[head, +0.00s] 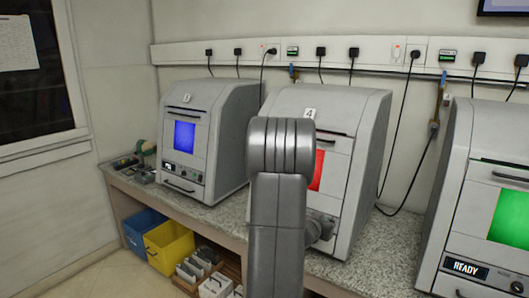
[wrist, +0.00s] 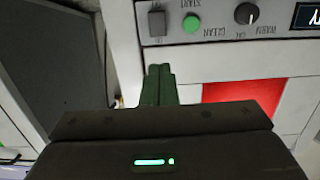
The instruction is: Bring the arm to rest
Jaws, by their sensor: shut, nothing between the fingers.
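In the head view my grey arm stands upright in front of the machine marked 4 (head: 362,139) and hides part of its front and its red window (head: 319,170). My gripper's fingers are not clearly visible there. In the wrist view my gripper (wrist: 160,72) shows as two dark green fingers pressed together, with nothing between them. The fingertips point toward a light panel with a green START button (wrist: 192,24) and a round knob (wrist: 247,13). I cannot tell how far the tips are from the panel. The red window also shows in the wrist view (wrist: 245,94).
A machine with a blue screen (head: 185,135) stands at the left, and one with a green screen (head: 510,217) and a READY display at the right. The granite counter (head: 385,250) is bare between machines. Blue and yellow bins (head: 170,247) sit below. Cables hang along the wall.

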